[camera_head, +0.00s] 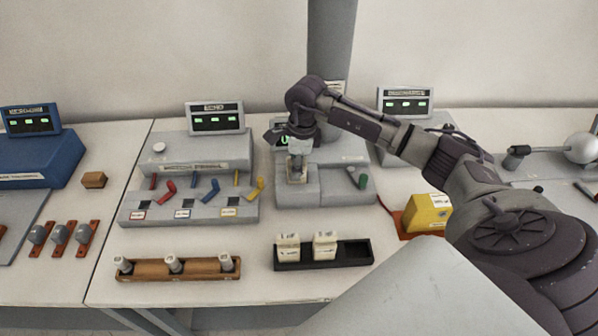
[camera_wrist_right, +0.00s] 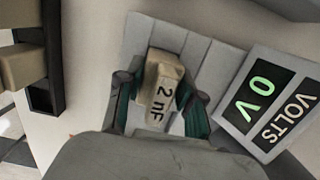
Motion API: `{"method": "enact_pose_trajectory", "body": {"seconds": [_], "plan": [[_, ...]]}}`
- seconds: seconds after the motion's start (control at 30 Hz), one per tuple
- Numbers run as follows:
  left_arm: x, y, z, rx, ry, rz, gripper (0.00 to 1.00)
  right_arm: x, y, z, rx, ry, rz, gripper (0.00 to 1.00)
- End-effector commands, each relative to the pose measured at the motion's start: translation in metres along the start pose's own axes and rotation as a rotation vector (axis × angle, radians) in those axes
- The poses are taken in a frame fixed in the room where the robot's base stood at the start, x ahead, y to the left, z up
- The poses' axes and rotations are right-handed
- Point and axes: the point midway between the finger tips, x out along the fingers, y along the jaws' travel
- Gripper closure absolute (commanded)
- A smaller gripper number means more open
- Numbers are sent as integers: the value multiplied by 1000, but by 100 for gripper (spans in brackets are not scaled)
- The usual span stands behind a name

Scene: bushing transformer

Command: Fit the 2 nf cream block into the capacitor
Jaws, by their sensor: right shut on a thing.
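The cream block marked "2 nF" (camera_wrist_right: 162,86) is between the fingers of my right gripper (camera_wrist_right: 158,100) in the right wrist view. My right gripper (camera_head: 297,150) is shut on it, above the front of the grey capacitor (camera_head: 345,192) in the head view. The block's lower end is at the top of the capacitor's left front part; I cannot tell whether it is seated in it or just above it. My left gripper is out of view.
A black tray (camera_head: 354,256) in front holds two cream blocks (camera_head: 288,247) and has an empty right end. A wooden rack (camera_head: 190,270) with grey-white pieces lies to its left. A grey switch console (camera_head: 190,208) stands left of the capacitor; a yellow box (camera_head: 428,212) stands right.

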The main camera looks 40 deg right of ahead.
Motion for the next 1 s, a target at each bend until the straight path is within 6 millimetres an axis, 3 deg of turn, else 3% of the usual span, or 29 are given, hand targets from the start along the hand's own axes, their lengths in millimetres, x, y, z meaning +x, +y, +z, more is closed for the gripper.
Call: {"method": "enact_pose_trajectory", "body": {"seconds": [0.03, 0.1, 0.5, 0.53, 0.63, 0.67, 1.0], "plan": [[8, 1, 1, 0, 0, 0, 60, 13, 2, 1, -2, -1, 2, 100], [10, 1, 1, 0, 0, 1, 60, 18, 3, 2, -3, 0, 1, 100], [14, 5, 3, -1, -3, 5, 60, 22, 2, 2, -3, 0, -1, 100], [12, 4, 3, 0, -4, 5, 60, 20, 3, 2, -3, 0, -1, 58], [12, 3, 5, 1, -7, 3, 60, 20, 3, 2, -3, 0, 0, 42], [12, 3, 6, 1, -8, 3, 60, 20, 3, 2, -3, 0, 0, 38], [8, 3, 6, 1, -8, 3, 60, 16, 3, 2, -3, 0, 0, 38]]}}
